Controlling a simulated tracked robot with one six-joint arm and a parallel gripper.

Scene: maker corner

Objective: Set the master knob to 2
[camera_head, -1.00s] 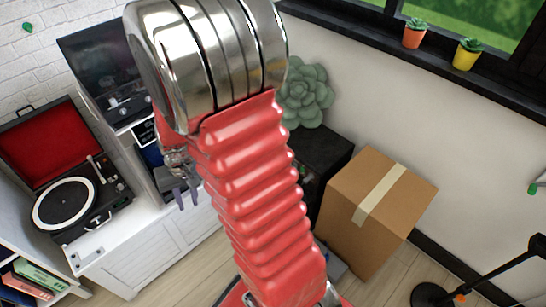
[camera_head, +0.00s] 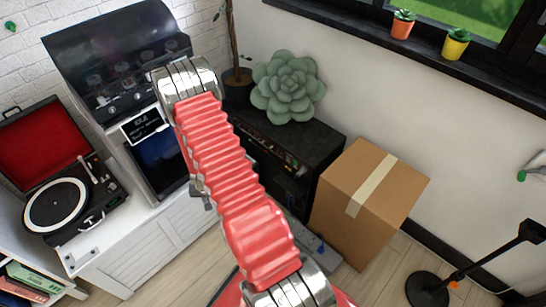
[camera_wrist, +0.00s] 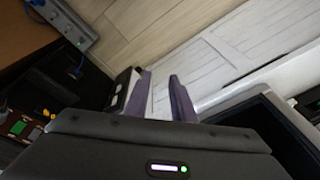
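My gripper shows in the wrist view (camera_wrist: 161,98) with its two purple fingers apart and nothing between them. It points toward the wood floor and the white cabinet's panelled side. In the head view my red arm mostly hides it. I cannot pick out the master knob or read any setting. A black amplifier-like box (camera_head: 318,143) stands right of my arm, with a row of small knobs or lights along its front top edge, partly hidden. A black machine (camera_head: 85,55) at the upper left also has several knobs on its front.
A green succulent (camera_head: 289,88) sits on the black box. A cardboard box (camera_head: 345,225) stands close to its right. A record player (camera_head: 60,205) lies on the white cabinet (camera_head: 150,250). A power strip (camera_wrist: 65,25) lies on the floor.

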